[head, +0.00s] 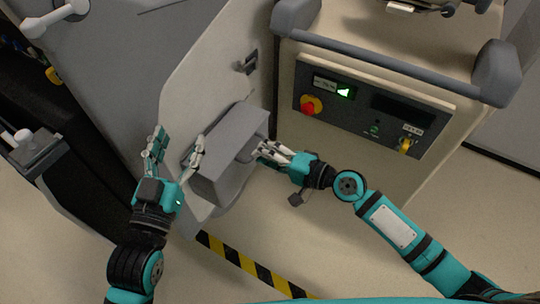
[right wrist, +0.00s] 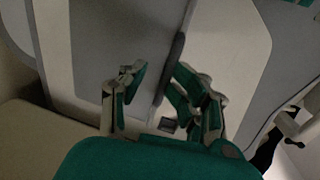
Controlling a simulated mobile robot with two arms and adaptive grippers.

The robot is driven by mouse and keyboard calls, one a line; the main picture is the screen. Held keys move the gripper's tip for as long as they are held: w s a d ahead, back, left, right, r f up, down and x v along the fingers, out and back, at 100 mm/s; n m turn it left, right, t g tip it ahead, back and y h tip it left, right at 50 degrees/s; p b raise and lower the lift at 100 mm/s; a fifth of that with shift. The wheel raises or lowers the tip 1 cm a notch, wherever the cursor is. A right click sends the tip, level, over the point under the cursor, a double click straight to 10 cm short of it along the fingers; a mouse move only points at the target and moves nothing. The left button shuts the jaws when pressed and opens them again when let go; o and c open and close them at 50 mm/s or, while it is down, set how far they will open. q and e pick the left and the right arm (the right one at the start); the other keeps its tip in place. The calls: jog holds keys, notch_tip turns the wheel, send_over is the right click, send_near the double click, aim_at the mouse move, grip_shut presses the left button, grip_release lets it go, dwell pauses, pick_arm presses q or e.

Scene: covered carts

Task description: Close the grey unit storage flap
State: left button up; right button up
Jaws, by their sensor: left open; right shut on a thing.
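A large beige panel (head: 205,95), which seems to be the flap, stands open and tilted in the middle of the head view. A grey box (head: 222,165) sits on its lower face. My left gripper (head: 177,148) is open at the panel's left edge, one finger in front of it and the other beyond it; I cannot tell if they touch. My right gripper (head: 263,151) is shut at the right end of the grey box. In the right wrist view its fingers (right wrist: 155,92) close beside a dark edge (right wrist: 174,62); the exact contact is hidden.
A beige cart (head: 370,60) with a grey handrail (head: 395,68) and a control panel with a red button (head: 311,105) stands to the right. A large grey surface (head: 120,75) lies to the left. Yellow-black tape (head: 250,266) marks the open floor.

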jog(key=v, duration=1.2)
